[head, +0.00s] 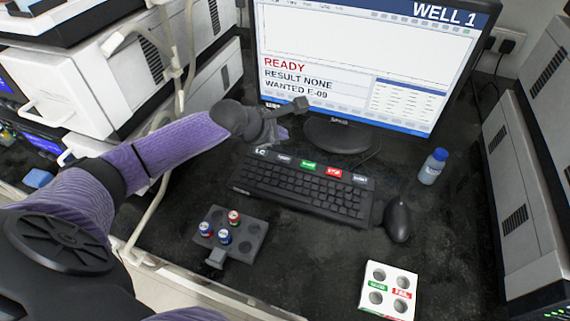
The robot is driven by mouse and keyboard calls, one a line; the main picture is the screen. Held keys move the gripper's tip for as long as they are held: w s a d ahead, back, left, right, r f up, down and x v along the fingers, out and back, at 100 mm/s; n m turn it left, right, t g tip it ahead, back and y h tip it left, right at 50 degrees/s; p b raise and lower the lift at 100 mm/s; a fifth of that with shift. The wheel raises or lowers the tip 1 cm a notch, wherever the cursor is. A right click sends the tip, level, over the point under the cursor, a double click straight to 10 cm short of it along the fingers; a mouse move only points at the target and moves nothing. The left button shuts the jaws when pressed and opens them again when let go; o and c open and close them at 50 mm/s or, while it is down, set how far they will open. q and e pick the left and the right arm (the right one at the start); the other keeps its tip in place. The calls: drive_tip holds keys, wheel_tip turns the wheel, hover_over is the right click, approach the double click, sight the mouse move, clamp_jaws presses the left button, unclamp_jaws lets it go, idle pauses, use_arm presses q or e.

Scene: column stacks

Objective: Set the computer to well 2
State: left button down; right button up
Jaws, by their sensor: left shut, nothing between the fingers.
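The computer monitor (350,60) stands at the back and its screen reads WELL 1, READY, RESULT NONE and WANTED E-09. The black keyboard (300,188) lies in front of it. My left gripper (282,131) is shut and empty, above and behind the keyboard's left back end, in front of the monitor's lower left. Whether it touches anything is unclear. My right gripper is out of view.
A black mouse (397,221) lies right of the keyboard, with a blue-capped bottle (433,166) behind it. A grey rack (246,241) with several capped vials stands front left. A white holed box (388,290) with green and red labels stands front right. Large machines flank both sides.

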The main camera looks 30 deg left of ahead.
sight(281, 159)
use_arm(q)
wheel_tip(281, 159, down, 3)
drive_tip(key=shift+r+b, duration=0.15)
drive_tip(key=shift+b, duration=1.05)
drive_tip(key=shift+f, duration=1.1)
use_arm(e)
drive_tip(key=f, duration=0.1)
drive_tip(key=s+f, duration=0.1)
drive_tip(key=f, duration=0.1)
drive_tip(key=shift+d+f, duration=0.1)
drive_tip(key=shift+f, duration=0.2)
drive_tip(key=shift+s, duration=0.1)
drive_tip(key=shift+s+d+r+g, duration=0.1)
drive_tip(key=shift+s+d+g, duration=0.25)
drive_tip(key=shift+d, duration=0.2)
